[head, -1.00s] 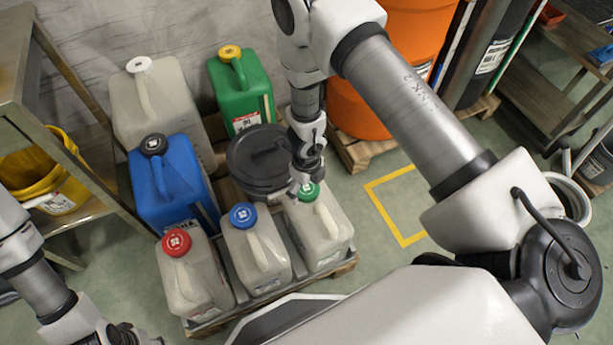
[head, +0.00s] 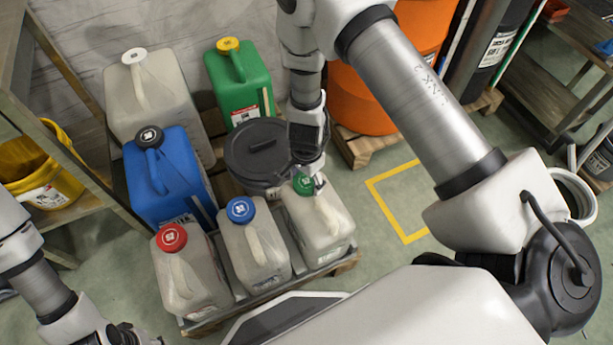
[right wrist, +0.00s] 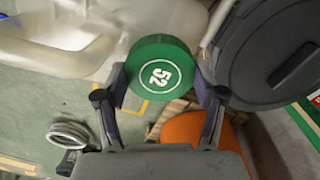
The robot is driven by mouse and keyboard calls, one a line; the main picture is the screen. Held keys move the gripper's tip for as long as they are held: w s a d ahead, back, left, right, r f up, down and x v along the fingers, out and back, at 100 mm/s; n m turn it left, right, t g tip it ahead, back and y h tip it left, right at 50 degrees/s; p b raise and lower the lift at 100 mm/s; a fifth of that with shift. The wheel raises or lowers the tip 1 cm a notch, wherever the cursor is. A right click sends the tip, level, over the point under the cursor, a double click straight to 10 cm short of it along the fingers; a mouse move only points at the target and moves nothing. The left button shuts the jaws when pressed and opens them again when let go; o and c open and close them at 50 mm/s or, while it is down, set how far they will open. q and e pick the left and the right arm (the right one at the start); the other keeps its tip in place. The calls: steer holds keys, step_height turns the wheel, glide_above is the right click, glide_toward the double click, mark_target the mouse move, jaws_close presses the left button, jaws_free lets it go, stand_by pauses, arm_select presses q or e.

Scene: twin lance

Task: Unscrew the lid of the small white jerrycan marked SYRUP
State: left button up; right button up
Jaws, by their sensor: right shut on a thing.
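Three small whitish jerrycans stand in a front row: one with a red lid (head: 172,237), one with a blue lid (head: 241,210) and one with a green lid (head: 303,184). I cannot read SYRUP on any of them. My right gripper (head: 308,180) is at the green lid of the right-hand jerrycan (head: 326,228). In the right wrist view, its fingers (right wrist: 160,95) are shut on opposite sides of the green lid (right wrist: 165,72), which bears a white 52. The lid sits at the jerrycan's top. My left gripper (head: 132,334) is at the bottom edge, partly cut off; its jaws are unclear.
Behind the row stand a blue jerrycan (head: 170,185), a large whitish one (head: 160,110), a green one (head: 240,85) and a dark lidded tub (head: 262,150) close to my right gripper. An orange drum (head: 365,100) stands behind. Yellow-marked floor (head: 405,205) at right is clear.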

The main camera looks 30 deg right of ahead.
stand_by(0.3)
steer(key=shift+r+p, duration=3.85)
steer(key=shift+r, duration=0.05)
